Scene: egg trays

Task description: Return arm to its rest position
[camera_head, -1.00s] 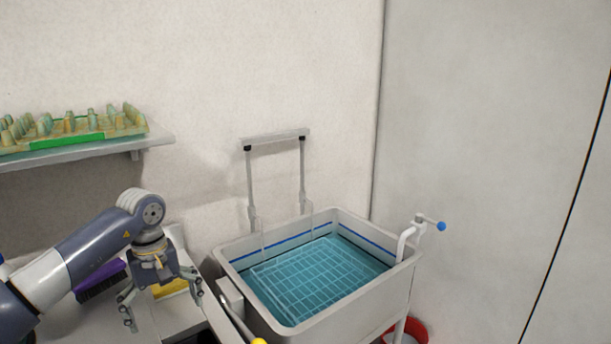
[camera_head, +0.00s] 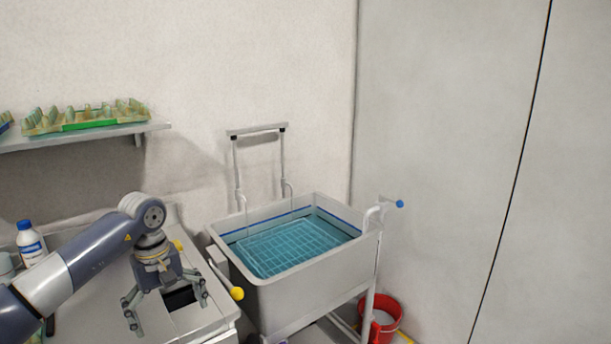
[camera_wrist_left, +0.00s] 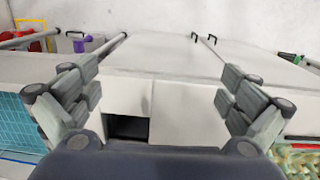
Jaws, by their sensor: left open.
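My left arm comes in from the left in the head view. Its gripper (camera_head: 168,312) hangs with its fingers spread apart and nothing between them. It is above the white counter (camera_head: 205,318), near a dark square opening (camera_head: 180,297), left of the wash tub. In the left wrist view, the gripper's two fingers (camera_wrist_left: 158,90) frame the pale counter and the same dark opening (camera_wrist_left: 128,127). My right gripper is not in view.
A grey tub (camera_head: 318,283) of blue water with a wire grid stands right of the counter. A yellow-knobbed lever (camera_head: 237,293) is between them. A red bucket (camera_head: 385,318) is on the floor. Egg trays (camera_head: 88,118) lie on a wall shelf (camera_head: 90,136). A blue-capped bottle (camera_head: 31,243) stands left.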

